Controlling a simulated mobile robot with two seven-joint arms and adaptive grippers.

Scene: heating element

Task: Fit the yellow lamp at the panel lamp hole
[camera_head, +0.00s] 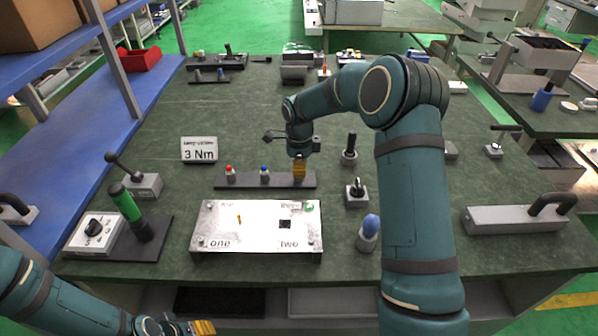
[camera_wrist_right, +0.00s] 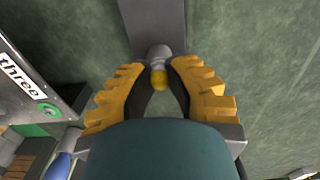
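The yellow lamp (camera_wrist_right: 160,78) has a grey body and stands at the end of a dark rack (camera_wrist_right: 153,22) in the right wrist view. My right gripper (camera_wrist_right: 162,72) is open, with its yellow fingers on either side of the lamp and gaps visible. In the head view, the right gripper (camera_head: 299,170) points down over the rack's right end (camera_head: 275,182) and hides the lamp. The silver panel (camera_head: 222,228) lies in front, marked one, two and three. A green round part (camera_head: 309,207) sits by three; I cannot tell which spot is the lamp hole. My left gripper (camera_head: 203,327) shows partly at the bottom edge.
A red lamp (camera_head: 230,172) and a blue lamp (camera_head: 264,173) stand on the same rack. A 3 Nm sign (camera_head: 199,149) stands behind. A green-handled tool (camera_head: 127,205) is left of the panel; a blue-topped part (camera_head: 369,229) is to its right.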

